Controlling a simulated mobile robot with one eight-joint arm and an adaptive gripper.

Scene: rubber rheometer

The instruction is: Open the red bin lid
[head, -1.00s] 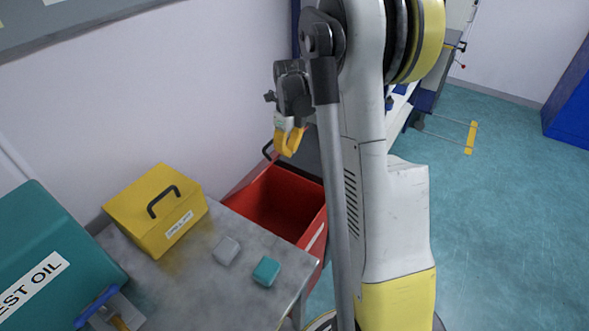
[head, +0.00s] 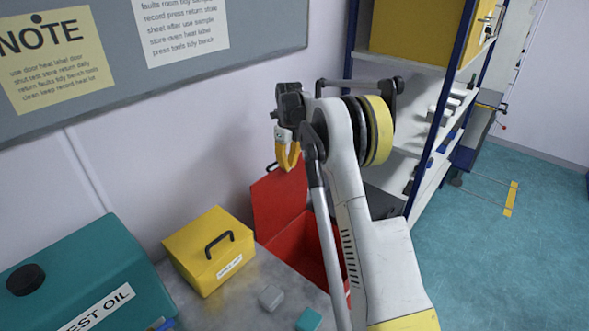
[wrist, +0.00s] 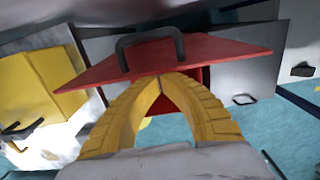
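The red bin (head: 318,243) stands beyond the bench with its inside showing. Its red lid (head: 280,203) is raised, standing steeply at the wall side; it also shows in the wrist view (wrist: 215,55). The lid's black handle (wrist: 150,48) lies at its upper edge and is partly hidden behind my gripper in the head view. My gripper (head: 288,168) hangs in front of the lid's upper part. In the wrist view its yellow fingertips (wrist: 160,77) meet, with nothing seen between them, and appear just below the handle. Whether they touch the lid I cannot tell.
A yellow box (head: 210,250), a grey block (head: 271,297), a teal block (head: 309,320) and a teal oil container (head: 75,270) stand on the bench left of the bin. A shelf rack (head: 425,125) stands behind my arm.

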